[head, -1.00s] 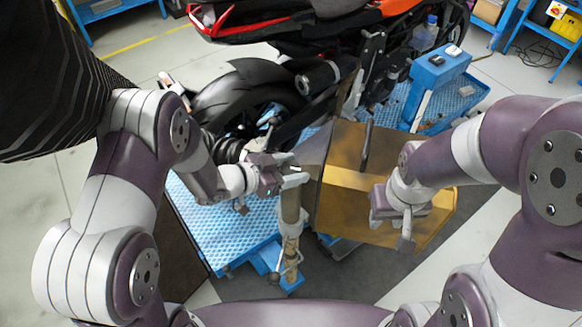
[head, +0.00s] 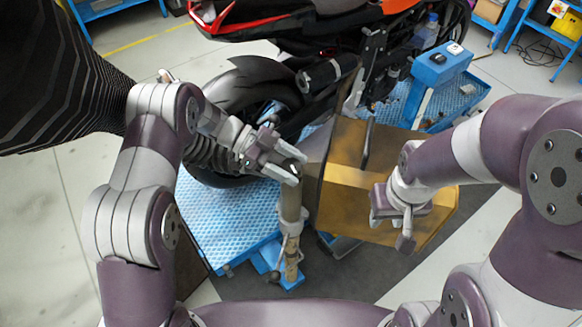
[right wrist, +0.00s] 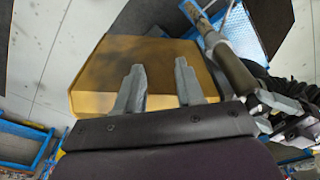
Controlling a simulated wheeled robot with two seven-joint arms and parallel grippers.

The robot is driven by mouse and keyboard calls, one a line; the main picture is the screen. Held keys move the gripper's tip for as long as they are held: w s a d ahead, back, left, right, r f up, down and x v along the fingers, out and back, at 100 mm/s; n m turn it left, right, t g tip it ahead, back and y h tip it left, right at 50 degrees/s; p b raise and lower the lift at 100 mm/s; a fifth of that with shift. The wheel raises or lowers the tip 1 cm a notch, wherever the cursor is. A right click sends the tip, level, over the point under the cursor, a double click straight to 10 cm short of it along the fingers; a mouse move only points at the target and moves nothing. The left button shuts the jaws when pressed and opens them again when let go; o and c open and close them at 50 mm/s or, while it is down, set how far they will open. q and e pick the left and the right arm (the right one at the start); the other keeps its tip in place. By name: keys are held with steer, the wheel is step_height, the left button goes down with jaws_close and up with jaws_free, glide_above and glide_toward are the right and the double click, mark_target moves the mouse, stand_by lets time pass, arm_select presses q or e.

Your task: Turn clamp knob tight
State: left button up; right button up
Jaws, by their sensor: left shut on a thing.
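The tan clamp post (head: 290,215) stands upright at the edge of the blue platform; its lower end has a grey bracket. My left gripper (head: 291,168) is at the top of the post, coming from the upper left, shut on the clamp knob there. The fingers mostly hide the knob. The post and left gripper (right wrist: 275,112) also show at the right of the right wrist view. My right gripper (head: 391,228) is over the golden box, away from the post. In the right wrist view its two fingers (right wrist: 160,82) are apart with nothing between them.
The golden box (head: 345,205) stands right of the post, close to my left gripper. A motorcycle (head: 330,75) is behind, its rear wheel near my left wrist. The blue textured platform (head: 225,222) lies below. A blue case (head: 440,68) stands at the back right.

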arm_select(q)
steer(key=shift+m+g+y+b, duration=0.4)
steer(key=shift+m+g+b, duration=0.15)
steer(key=shift+m+g, duration=0.5)
steer(key=shift+r, duration=0.1)
steer(key=o, duration=0.9)
steer(key=shift+o, duration=0.3)
steer(key=shift+d, duration=0.1)
steer(key=b+v, duration=0.5)
steer(key=v, duration=0.7)
steer(key=shift+w+r, duration=0.2)
steer(key=shift+w, duration=0.05)
